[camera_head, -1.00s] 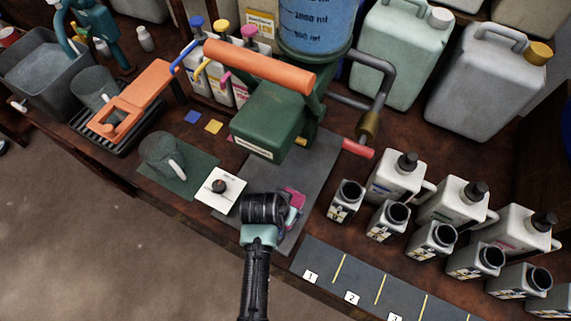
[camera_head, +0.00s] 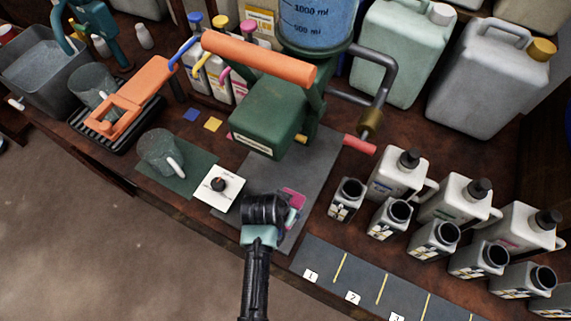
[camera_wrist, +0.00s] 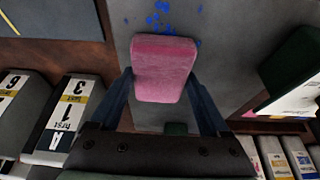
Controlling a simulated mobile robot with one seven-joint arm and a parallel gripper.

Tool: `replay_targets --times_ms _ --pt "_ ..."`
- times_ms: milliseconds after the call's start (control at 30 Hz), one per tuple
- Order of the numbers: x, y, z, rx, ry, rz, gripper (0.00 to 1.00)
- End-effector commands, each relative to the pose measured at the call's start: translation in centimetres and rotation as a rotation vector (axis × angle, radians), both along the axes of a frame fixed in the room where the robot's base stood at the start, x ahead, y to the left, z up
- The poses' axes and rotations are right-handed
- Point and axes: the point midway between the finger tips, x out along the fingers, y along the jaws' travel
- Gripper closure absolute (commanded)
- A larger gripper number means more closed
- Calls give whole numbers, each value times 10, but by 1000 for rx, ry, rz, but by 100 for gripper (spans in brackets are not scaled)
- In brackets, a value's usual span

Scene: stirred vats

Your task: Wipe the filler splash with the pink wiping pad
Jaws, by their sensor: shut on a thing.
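The pink wiping pad (camera_wrist: 165,66) is held between the two fingers of my gripper (camera_wrist: 162,90) in the wrist view. In the head view my gripper (camera_head: 290,207) is over the front part of the dark grey mat (camera_head: 312,165), and part of the pad (camera_head: 294,195) shows past the wrist. The filler splash (camera_wrist: 160,17) is a scatter of blue drops on the grey surface, just beyond the pad's far edge in the wrist view. I cannot tell whether the pad touches the mat. The splash is hidden in the head view.
The green filler (camera_head: 268,118) with an orange handle stands behind the mat. A white card with a black knob (camera_head: 218,184) lies to the left. Several open bottles (camera_head: 347,198) stand to the right. A numbered strip (camera_head: 365,284) lies along the front edge.

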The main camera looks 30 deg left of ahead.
Motion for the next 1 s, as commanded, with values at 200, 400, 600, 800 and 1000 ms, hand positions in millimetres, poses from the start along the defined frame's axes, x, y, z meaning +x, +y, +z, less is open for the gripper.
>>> replay_targets --times_ms 200,400,600,800,1000 --pt "-18 1 3 0 4 1 81" --pt "-35 1 4 0 3 1 81" --pt "-41 2 2 0 2 1 81" --pt "-55 2 2 -1 3 3 81" --pt "-72 3 1 -1 2 2 81"
